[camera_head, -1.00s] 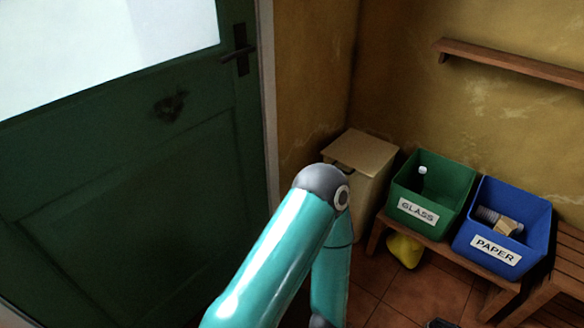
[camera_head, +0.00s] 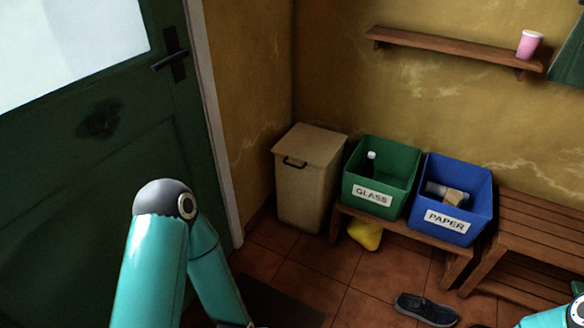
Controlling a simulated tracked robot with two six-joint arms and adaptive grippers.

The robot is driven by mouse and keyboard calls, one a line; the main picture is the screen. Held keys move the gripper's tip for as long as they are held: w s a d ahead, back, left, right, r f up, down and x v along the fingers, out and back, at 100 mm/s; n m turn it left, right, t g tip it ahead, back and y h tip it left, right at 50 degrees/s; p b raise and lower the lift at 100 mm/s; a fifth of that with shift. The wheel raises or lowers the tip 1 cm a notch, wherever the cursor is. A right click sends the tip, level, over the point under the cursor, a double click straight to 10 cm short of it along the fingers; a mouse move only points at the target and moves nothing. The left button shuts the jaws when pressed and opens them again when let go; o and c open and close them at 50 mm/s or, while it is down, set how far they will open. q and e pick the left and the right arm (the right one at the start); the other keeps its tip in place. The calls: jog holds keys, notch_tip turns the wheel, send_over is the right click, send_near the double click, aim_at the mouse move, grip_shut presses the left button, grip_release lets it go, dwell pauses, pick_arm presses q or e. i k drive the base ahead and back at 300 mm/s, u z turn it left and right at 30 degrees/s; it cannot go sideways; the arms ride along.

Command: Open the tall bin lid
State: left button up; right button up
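The tall bin (camera_head: 303,196) is beige and stands upright in the corner beside the door, left of the green box. Its flat lid (camera_head: 311,145) is closed. A dark handle (camera_head: 295,162) sits at the lid's front edge. My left arm reaches in from the lower left, in front of the door and apart from the bin. Its gripper is below the frame. A small part of my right arm shows at the bottom right corner, and its gripper is out of view.
A green GLASS box (camera_head: 352,187) with a bottle and a blue PAPER box (camera_head: 425,215) stand on a low wooden bench (camera_head: 400,236). A yellow item (camera_head: 365,235) lies under it. A shoe (camera_head: 426,309) lies on the floor. A shelf (camera_head: 440,49) holds a pink cup (camera_head: 529,44).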

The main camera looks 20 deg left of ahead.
aim_at(315, 147)
jog(key=u, duration=0.1)
jog(key=i, duration=1)
jog(key=z, duration=0.1)
